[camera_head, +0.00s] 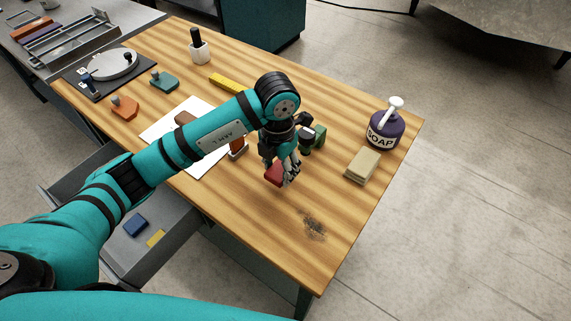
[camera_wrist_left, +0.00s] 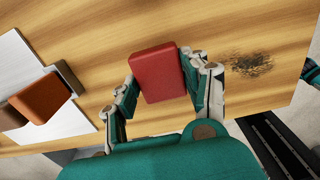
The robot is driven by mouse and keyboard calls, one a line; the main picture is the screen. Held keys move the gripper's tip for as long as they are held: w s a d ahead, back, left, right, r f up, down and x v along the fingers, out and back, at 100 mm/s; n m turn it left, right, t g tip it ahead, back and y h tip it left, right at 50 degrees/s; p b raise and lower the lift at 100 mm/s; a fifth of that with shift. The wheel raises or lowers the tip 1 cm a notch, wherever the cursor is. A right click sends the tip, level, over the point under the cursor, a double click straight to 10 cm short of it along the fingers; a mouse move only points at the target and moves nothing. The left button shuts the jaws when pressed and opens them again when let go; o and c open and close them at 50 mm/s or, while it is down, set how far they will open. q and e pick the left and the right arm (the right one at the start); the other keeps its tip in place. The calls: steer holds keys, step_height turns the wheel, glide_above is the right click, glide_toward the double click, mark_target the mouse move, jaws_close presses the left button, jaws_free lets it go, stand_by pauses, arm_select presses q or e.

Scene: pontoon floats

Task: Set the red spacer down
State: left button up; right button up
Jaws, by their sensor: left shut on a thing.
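The red spacer (camera_head: 273,174) is a small red block with rounded corners. My left gripper (camera_head: 282,173) is shut on it over the front part of the wooden table (camera_head: 258,233). In the left wrist view the red spacer (camera_wrist_left: 159,73) sits between the two fingers of my left gripper (camera_wrist_left: 165,88), with a finger on each side. I cannot tell whether the spacer touches the table top or hangs just above it.
A dark scuffed patch (camera_head: 314,227) lies right of the spacer on bare wood. A soap bottle (camera_head: 385,128) and a beige block (camera_head: 362,165) stand at the right. A green object (camera_head: 319,136) is behind the gripper. White paper (camera_head: 163,132) lies left; an open drawer (camera_head: 165,262) is below.

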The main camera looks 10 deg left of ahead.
arm_select(q)
steer(key=shift+w+d, duration=0.65)
steer(key=shift+w, duration=0.2)
steer(key=shift+f, duration=0.2)
step_height(320, 180, down, 3)
steer(key=shift+p, duration=0.8)
steer(key=shift+f, duration=0.3)
steer(key=o, duration=1.1)
steer(key=shift+o, duration=0.2)
arm_select(e)
steer(key=shift+r, duration=0.8)
steer(key=shift+d, duration=0.1)
